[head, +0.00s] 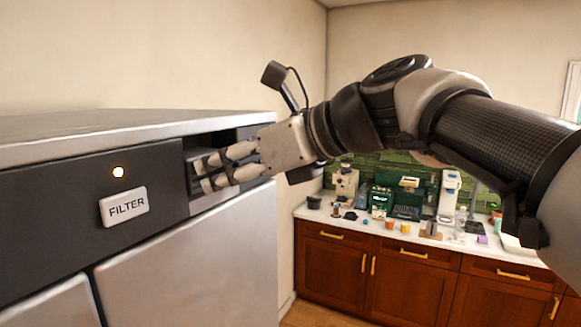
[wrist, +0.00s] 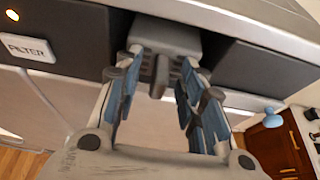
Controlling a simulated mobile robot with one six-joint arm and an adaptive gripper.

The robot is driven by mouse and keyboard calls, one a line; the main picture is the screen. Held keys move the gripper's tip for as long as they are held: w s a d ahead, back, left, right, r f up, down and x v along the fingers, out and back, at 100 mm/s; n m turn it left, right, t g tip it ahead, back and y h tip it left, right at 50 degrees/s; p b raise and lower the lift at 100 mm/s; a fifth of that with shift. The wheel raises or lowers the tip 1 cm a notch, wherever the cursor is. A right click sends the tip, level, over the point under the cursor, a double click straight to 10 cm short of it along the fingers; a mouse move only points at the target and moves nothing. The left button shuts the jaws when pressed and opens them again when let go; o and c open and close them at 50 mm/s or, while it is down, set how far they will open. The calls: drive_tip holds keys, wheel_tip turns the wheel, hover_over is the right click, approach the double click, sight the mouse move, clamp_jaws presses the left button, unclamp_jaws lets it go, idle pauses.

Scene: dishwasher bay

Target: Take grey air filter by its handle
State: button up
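The grey air filter (wrist: 168,34) sits in an open slot in the dark front panel of the steel machine. Its short upright handle (wrist: 159,76) sticks out toward me in the wrist view. My gripper (wrist: 162,64) is open, with one finger to the left of the handle and one to the right. Gaps show between the handle and both fingers. In the head view my gripper (head: 210,172) reaches the slot from the right, and its fingers partly hide the filter (head: 197,163). The handle cannot be made out clearly there.
A white FILTER label (head: 124,205) and a lit lamp (head: 118,171) are on the panel left of the slot. The steel top (head: 120,128) overhangs the slot. A counter (head: 340,222) with several small items and machines stands at the back right.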

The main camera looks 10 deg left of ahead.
drive_tip(key=shift+s+d, duration=0.1)
drive_tip(key=shift+c, duration=0.4)
clamp_jaws()
drive_tip(key=shift+r, duration=0.1)
